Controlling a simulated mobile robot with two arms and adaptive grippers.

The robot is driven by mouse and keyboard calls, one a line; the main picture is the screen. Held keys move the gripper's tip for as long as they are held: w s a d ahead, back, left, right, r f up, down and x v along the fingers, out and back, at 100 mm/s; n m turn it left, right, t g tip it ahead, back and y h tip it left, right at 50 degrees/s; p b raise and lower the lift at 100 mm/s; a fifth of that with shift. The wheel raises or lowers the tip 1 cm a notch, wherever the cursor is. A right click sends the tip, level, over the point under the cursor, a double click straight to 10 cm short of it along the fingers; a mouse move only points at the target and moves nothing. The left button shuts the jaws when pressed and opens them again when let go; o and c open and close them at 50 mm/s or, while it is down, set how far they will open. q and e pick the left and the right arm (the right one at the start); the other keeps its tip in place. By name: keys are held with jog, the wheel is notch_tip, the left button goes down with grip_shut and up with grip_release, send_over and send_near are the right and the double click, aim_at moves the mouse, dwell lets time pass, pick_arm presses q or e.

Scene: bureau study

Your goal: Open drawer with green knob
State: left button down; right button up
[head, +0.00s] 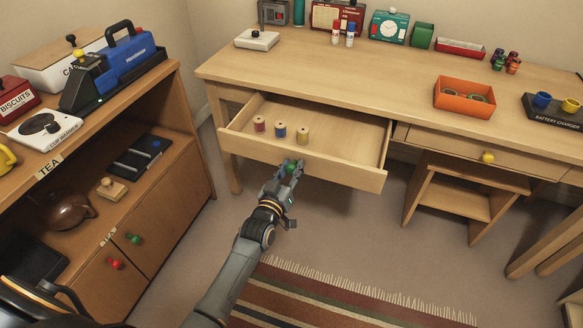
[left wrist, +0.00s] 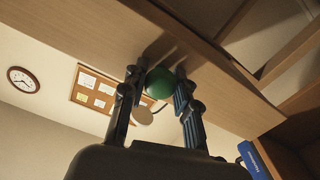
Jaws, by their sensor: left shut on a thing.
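The desk drawer (head: 350,160) with the green knob is pulled well out from under the wooden desk. Three thread spools, red (head: 259,123), blue (head: 280,130) and yellow (head: 303,135), stand inside it. My left gripper (head: 290,168) is at the middle of the drawer front, shut on the green knob (left wrist: 159,83). In the head view the fingers partly hide the knob. My right gripper is not in view.
A second desk drawer with a yellow knob (head: 488,156) is shut at the right. A low wooden stool (head: 460,195) stands under the desk. A cabinet (head: 165,215) with red and green knobs is close on the left. A striped rug (head: 330,300) lies on the floor.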

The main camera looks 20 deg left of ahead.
pick_arm(q)
jog(key=c, duration=1)
grip_release()
jog(key=s, duration=1.2)
jog(key=shift+a, duration=0.2)
